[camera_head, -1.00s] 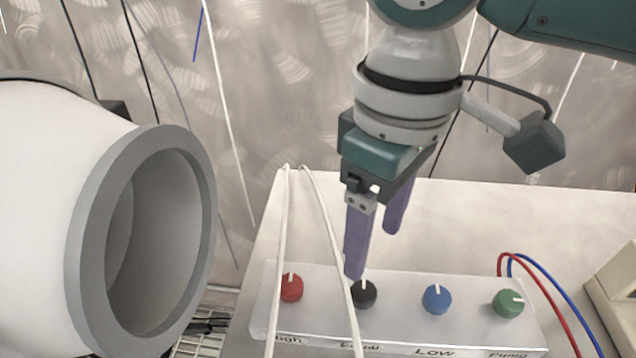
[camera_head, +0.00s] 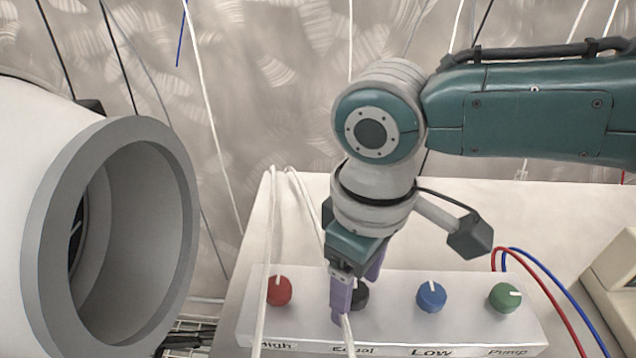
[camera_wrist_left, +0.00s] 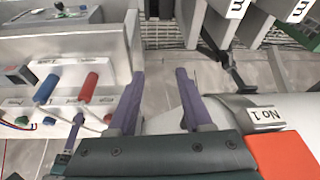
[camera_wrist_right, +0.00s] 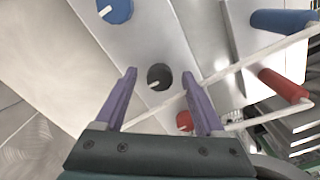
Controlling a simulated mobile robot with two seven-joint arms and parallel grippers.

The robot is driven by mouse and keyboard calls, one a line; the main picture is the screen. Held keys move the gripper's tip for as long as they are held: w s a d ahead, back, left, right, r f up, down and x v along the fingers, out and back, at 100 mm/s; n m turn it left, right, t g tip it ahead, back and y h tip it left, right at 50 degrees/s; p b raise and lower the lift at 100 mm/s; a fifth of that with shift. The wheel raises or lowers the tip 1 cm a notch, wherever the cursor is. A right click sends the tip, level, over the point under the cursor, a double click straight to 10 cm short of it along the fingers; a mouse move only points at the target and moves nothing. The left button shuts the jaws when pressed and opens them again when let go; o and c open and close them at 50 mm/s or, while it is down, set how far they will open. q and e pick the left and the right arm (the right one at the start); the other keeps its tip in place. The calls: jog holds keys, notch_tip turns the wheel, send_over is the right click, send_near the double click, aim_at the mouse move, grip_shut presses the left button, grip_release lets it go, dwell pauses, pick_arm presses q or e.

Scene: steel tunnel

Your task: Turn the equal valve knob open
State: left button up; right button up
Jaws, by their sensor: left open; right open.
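The black equal knob (camera_head: 361,292) is on the white panel (camera_head: 465,327), above the "Equal" label. In the head view my right gripper (camera_head: 356,302) points down over it, and one purple finger hides the knob's left side. In the right wrist view the black knob (camera_wrist_right: 160,77) lies between the two open fingertips of my right gripper (camera_wrist_right: 159,74), with gaps on both sides. Its white mark points to the lower left there. My left gripper (camera_wrist_left: 160,74) is open and empty in its own wrist view, out of the head view.
A red knob (camera_head: 279,291) is left of the black one; a blue knob (camera_head: 431,296) and a green knob (camera_head: 504,297) are right. White cords (camera_head: 267,275) hang in front of the panel; one passes by the right gripper. A large white cylinder (camera_head: 25,180) stands left.

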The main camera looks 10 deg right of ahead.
grip_shut()
dwell(0.4)
jog(key=m+p, duration=0.3)
jog(key=shift+s+r, duration=0.1)
jog(key=shift+r, duration=0.1)
jog(key=m+p, duration=0.2)
jog(key=m, duration=0.2)
jog(key=shift+a+m+p, duration=0.1)
jog(key=shift+m+p, duration=0.2)
jog(key=shift+p, duration=0.1)
jog(key=m+p, duration=0.2)
jog(key=m, duration=0.3)
jog(key=shift+f, duration=0.1)
jog(key=m, duration=0.5)
jog(key=shift+p, duration=0.3)
jog(key=shift+m, duration=0.3)
